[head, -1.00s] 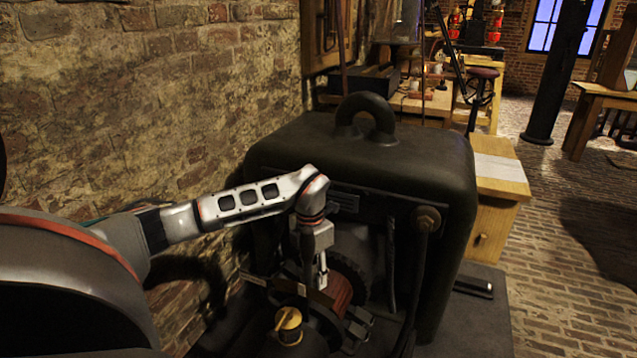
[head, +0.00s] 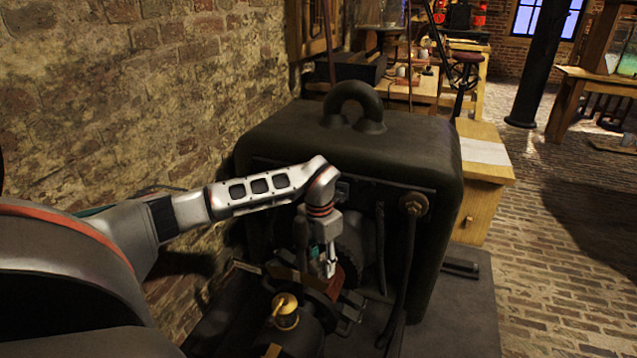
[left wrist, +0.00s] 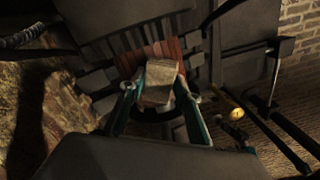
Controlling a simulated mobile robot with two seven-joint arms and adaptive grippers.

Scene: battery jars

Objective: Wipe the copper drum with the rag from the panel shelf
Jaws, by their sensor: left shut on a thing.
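The copper drum (head: 346,277) is a reddish ribbed cylinder low in the front of the dark machine. It also shows in the left wrist view (left wrist: 146,54), with dark bars at its sides. My left gripper (head: 328,268) is down at the drum. In the left wrist view its teal fingers (left wrist: 158,92) are shut on the rag (left wrist: 159,80), a tan folded cloth. The rag lies over the near part of the drum and seems to touch it; exact contact is hard to tell. My right gripper is in neither view.
The large dark machine housing (head: 385,150) with a ring on top stands behind the drum. A brass-capped part (head: 285,311) is close in front. A brick wall (head: 120,110) is at left. A wooden cabinet (head: 483,185) and open brick floor (head: 560,235) are at right.

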